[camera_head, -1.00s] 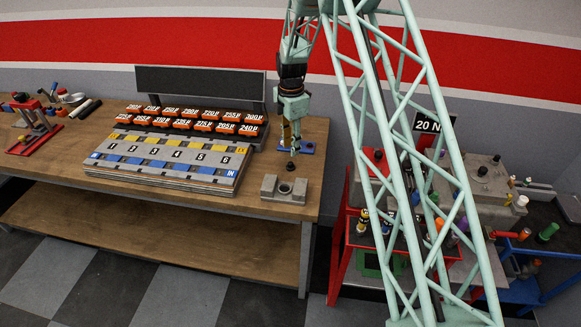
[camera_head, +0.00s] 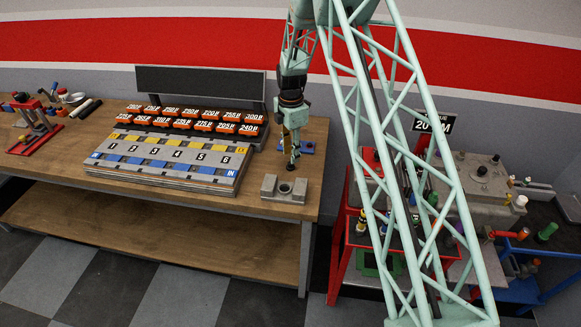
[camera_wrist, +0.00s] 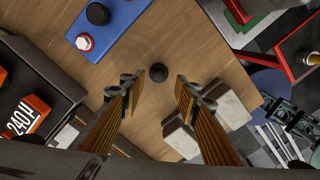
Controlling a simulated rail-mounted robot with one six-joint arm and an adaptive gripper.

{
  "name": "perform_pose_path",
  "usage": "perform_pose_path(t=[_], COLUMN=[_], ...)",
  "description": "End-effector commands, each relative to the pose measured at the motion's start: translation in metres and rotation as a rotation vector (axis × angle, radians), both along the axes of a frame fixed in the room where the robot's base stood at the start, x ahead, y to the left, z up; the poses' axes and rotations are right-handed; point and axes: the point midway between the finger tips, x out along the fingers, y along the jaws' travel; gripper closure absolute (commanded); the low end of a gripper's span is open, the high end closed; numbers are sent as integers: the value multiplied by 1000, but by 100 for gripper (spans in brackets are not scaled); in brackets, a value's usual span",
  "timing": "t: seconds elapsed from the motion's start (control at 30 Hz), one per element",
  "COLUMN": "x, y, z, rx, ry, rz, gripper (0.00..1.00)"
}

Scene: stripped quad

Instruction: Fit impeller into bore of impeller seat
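The impeller (camera_wrist: 158,73) appears as a small dark round knob on the wooden bench in the wrist view. My gripper (camera_wrist: 158,82) is open and points down at it, with a finger on each side and clear gaps between. In the head view my gripper (camera_head: 292,166) is low over the bench behind the seat, and I cannot make out the impeller apart from the fingertips. The impeller seat (camera_head: 270,187) is a grey block with a round, dark bore, standing near the bench's front right corner. In the wrist view my right finger partly hides the seat (camera_wrist: 231,108).
A blue plate (camera_wrist: 98,42) with knobs lies close behind the gripper. The numbered board (camera_head: 165,160) and orange-labelled blocks (camera_head: 200,127) fill the bench to the left. A red cart (camera_head: 338,262) stands right of the bench, across a gap. Bare wood surrounds the impeller.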

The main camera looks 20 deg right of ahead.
Motion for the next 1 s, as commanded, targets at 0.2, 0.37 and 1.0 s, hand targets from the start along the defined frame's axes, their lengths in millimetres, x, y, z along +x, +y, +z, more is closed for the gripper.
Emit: perform_pose_path(t=[0.2, 0.37, 1.0], x=[1, 2, 2], y=[1, 1, 1], z=[-17, -31, -46], rx=[0, 0, 0], ry=[1, 1, 0], rz=[0, 0, 0], gripper=[71, 71, 71])
